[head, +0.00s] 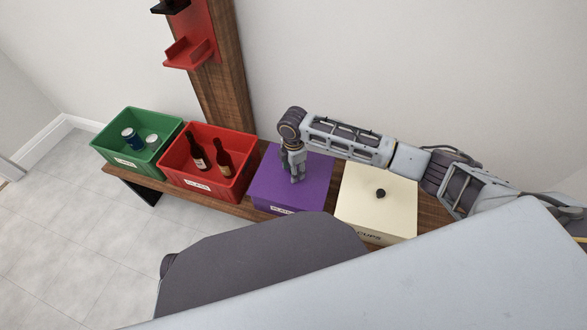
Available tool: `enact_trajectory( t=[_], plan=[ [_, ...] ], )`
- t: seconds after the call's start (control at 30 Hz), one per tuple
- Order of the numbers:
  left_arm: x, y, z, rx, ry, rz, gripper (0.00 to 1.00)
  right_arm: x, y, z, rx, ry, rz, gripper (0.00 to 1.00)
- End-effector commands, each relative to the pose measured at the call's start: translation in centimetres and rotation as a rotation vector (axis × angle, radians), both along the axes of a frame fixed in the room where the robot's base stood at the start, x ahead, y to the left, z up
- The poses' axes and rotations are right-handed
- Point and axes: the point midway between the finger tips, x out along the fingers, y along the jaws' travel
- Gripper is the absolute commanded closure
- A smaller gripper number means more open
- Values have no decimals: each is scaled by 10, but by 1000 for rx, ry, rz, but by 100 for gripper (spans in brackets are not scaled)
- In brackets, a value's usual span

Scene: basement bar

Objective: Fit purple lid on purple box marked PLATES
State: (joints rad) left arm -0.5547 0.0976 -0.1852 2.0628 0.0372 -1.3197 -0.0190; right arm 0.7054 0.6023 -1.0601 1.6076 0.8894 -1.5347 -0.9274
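My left gripper is not in view.
A cream box marked CUPS (368,198), with a lid and dark knob, stands right of the purple box. A red crate (203,183) with brown bottles and a green crate (118,158) with cans stand left. A wooden post (228,90) with a red bracket rises behind.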

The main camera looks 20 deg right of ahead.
Motion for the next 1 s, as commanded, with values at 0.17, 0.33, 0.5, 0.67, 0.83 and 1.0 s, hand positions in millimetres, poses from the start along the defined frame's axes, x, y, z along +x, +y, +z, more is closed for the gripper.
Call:
enact_trajectory(
  t=[0.17,0.33,0.5,0.67,0.83,1.0],
  plan=[
    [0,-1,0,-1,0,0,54,0,0,0,0,1,0,50],
    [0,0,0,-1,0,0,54,0,0,6,0,0,0,50],
    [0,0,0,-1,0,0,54,1,0,20,1,-2,0,50],
    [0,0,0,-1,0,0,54,1,0,42,0,-2,0,50],
    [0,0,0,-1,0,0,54,1,0,67,1,-3,0,50],
    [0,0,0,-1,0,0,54,1,0,92,0,-2,1,50]
  ],
)
